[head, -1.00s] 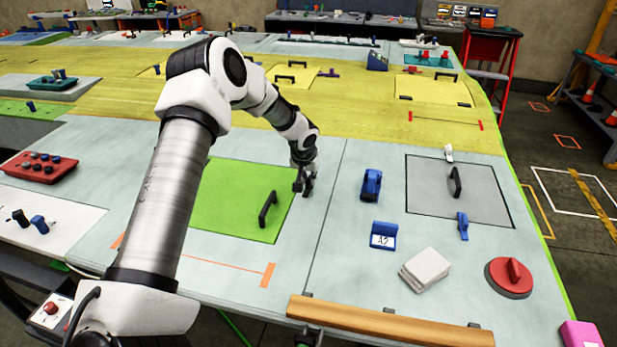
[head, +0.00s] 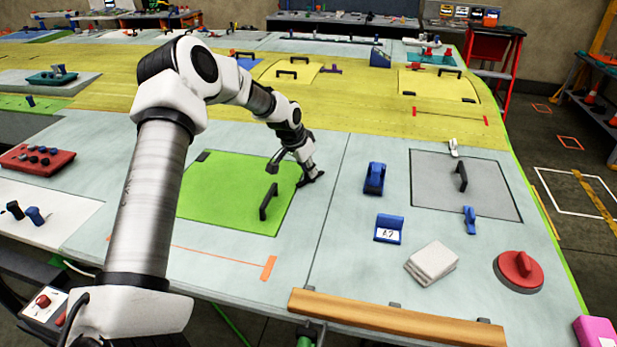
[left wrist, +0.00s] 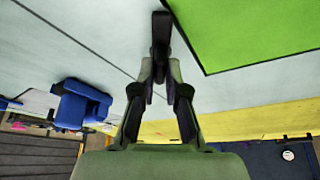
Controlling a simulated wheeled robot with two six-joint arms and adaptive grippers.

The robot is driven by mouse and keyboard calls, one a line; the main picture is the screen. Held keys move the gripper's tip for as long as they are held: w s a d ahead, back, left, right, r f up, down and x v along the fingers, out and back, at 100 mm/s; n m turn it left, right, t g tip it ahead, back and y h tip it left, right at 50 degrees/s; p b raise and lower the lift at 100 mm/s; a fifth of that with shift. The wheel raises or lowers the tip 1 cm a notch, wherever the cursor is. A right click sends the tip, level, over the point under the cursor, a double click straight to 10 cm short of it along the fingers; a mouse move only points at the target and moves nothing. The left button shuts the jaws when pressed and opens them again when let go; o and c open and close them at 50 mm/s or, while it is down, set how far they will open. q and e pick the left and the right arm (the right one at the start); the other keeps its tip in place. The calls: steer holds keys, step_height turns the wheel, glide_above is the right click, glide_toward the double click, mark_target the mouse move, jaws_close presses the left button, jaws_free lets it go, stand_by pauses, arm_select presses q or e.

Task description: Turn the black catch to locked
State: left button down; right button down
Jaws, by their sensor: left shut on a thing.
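My left gripper (head: 312,176) is at the right edge of the green panel (head: 235,190). In the left wrist view its two fingers (left wrist: 160,80) are shut on a black catch (left wrist: 161,30). That catch is a narrow black bar on the pale grey surface, close beside the green panel (left wrist: 250,30). In the head view the gripper largely hides the catch, so I cannot tell its exact angle there. Another small black piece (head: 203,156) sits at the panel's far left corner. My right gripper is not in view.
A black handle (head: 269,201) stands on the green panel near the gripper. To the right are a blue clamp (head: 375,178), a blue A2 holder (head: 389,229), a grey panel (head: 470,190), pale pads (head: 432,262) and a red disc (head: 519,271). A wooden bar (head: 395,320) lines the front edge.

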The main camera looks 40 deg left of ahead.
arm_select(q)
steer(key=m+b, duration=0.2)
steer(key=m+h+b, duration=0.1)
steer(key=shift+a+f+m+b, duration=0.15)
steer(key=shift+f+m+b, duration=0.2)
steer(key=shift+m, duration=0.05)
steer(key=m+g+h+b, duration=0.1)
steer(key=m, duration=0.1)
steer(key=shift+w+a+m, duration=0.1)
steer(key=shift+m, duration=0.3)
steer(key=shift+r+m+g+h+b, duration=0.1)
steer(key=shift+m+g+h+b, duration=0.4)
steer(key=shift+m, duration=0.7)
steer(key=shift+w+m+h, duration=0.15)
steer(key=shift+m+h, duration=0.15)
steer(key=shift+m, duration=0.9)
steer(key=shift+g, duration=0.3)
steer(key=c, duration=1.3)
jaws_free()
steer(key=shift+c, duration=0.2)
steer(key=shift+o, duration=0.7)
steer(key=shift+w, duration=0.15)
steer(key=shift+r, duration=0.1)
